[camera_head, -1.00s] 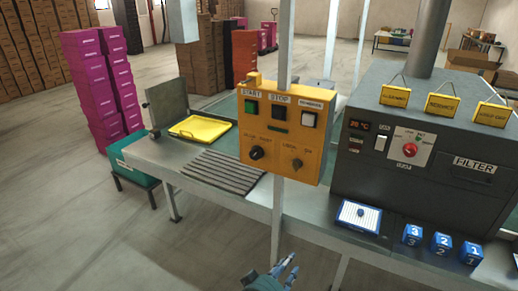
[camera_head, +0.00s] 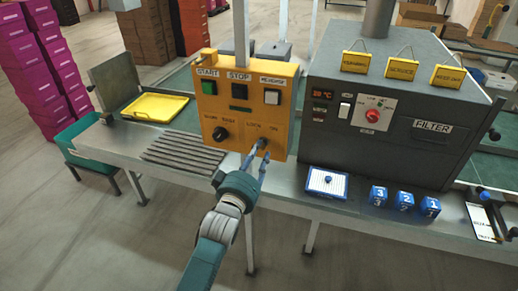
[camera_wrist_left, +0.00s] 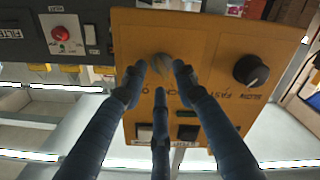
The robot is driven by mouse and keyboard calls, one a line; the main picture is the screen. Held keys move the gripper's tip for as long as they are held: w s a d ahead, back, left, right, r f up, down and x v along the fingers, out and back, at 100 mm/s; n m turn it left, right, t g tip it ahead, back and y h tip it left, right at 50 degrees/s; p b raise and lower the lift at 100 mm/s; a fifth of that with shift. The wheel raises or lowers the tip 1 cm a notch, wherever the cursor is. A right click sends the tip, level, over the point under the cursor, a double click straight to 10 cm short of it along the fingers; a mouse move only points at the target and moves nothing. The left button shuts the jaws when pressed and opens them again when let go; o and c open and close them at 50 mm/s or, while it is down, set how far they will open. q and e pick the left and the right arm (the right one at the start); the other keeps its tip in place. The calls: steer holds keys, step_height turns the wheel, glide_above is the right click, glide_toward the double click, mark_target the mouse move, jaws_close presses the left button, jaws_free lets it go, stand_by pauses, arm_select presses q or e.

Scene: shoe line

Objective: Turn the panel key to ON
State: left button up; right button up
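The yellow control panel (camera_head: 246,95) hangs on a post, with green START, black STOP and white buttons above and two controls below. The grey panel key (camera_head: 263,143) is at its lower right. It also shows in the left wrist view (camera_wrist_left: 162,66), where the picture is upside down. My left gripper (camera_head: 257,160) is at the key, reaching up from below. In the left wrist view its fingers (camera_wrist_left: 158,72) stand spread around the key, with gaps visible beside it. The key's exact angle is too blurred to tell. My right gripper is not in view.
A black knob (camera_head: 220,133) sits left of the key on the panel. A dark oven (camera_head: 385,95) with a red knob (camera_head: 373,117) stands to the right. Blue numbered blocks (camera_head: 404,199) and a blue-and-white tray (camera_head: 309,187) lie on the bench before it. A yellow tray (camera_head: 155,107) is at left.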

arm_select(q)
steer(key=shift+w+d, duration=0.25)
steer(key=shift+w, duration=0.5)
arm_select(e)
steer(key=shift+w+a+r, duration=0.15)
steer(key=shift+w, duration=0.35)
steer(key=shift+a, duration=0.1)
arm_select(q)
steer(key=shift+c, duration=0.2)
jaws_close()
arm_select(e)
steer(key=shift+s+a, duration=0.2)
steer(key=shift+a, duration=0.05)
